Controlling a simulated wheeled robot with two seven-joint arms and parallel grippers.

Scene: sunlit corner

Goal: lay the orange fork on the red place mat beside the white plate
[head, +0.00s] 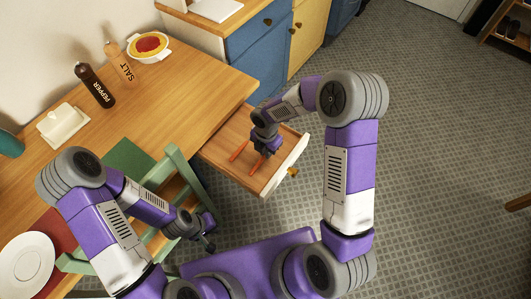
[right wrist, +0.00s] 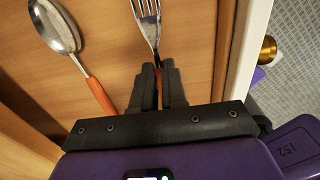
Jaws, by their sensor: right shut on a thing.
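The orange fork (right wrist: 148,22) lies in the open wooden drawer (head: 222,151), with its metal tines showing in the right wrist view and its handle between my fingers. My right gripper (right wrist: 160,85) is shut on the fork's handle; in the head view it reaches down into the drawer (head: 264,152). The white plate (head: 25,265) is at the lower left on the table. The red place mat (head: 60,236) shows at its right side, partly hidden by my left arm. My left gripper (head: 207,236) hangs near the green chair, away from these things; its jaws are unclear.
An orange-handled spoon (right wrist: 60,28) lies left of the fork in the drawer. A green chair (head: 178,165) stands at the table's edge. The table (head: 170,100) holds a pepper mill (head: 95,86), salt mill (head: 119,62), bowl (head: 149,46) and butter dish (head: 63,124). The table's middle is clear.

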